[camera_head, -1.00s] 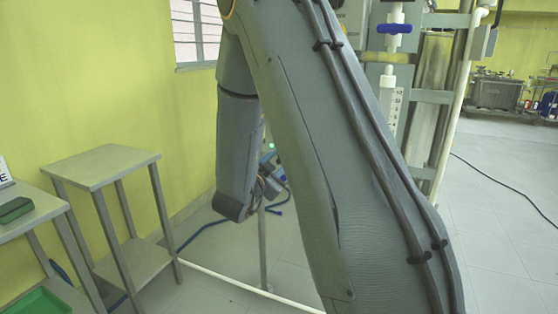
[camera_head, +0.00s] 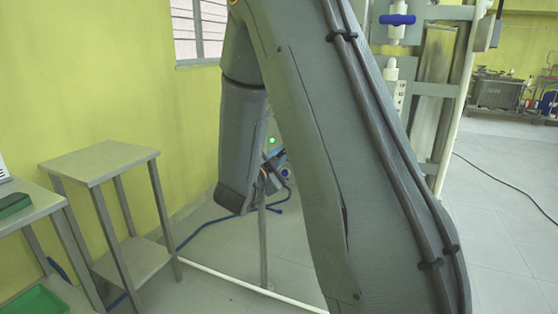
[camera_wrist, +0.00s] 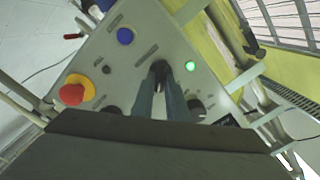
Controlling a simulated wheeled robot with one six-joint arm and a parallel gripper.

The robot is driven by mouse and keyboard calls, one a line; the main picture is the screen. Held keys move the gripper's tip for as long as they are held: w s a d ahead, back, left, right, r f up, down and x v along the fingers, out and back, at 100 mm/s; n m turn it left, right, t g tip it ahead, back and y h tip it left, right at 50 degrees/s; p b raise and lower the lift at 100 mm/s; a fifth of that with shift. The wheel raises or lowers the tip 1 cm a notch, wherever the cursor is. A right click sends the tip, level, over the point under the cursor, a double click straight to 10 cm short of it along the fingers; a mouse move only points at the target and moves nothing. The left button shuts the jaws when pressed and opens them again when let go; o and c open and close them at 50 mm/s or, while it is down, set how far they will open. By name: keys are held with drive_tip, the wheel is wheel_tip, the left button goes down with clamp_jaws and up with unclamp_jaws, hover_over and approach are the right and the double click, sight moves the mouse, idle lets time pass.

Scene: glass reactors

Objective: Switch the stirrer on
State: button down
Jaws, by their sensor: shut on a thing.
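A pale grey control panel (camera_wrist: 115,60) fills the middle of the wrist view. My gripper (camera_wrist: 161,76) reaches down onto it, its two fingers shut on a dark knob (camera_wrist: 160,66) near the panel's middle. The fingers and the gripper body cover much of this knob, so its pointer cannot be read. A green lamp (camera_wrist: 191,66) glows just right of it. It also shows in the head view (camera_head: 271,140), where my arm hides most of the panel and my gripper. The labels are too small to read, so I cannot tell which control is the stirrer's.
A red mushroom button on a yellow base (camera_wrist: 73,91) and a blue button (camera_wrist: 125,36) sit left of my fingers. Another dark knob (camera_wrist: 196,106) lies at right. In the head view, a small metal table (camera_head: 100,162) stands left beside the yellow wall.

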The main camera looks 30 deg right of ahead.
drive_tip(key=shift+f+m+b, duration=0.1)
drive_tip(key=shift+m+b, duration=0.5)
drive_tip(key=shift+m, duration=0.4)
drive_tip(key=c, duration=1.7)
unclamp_jaws()
drive_tip(key=shift+s+d, duration=0.1)
drive_tip(key=shift+c, duration=0.2)
drive_tip(key=v, duration=0.8)
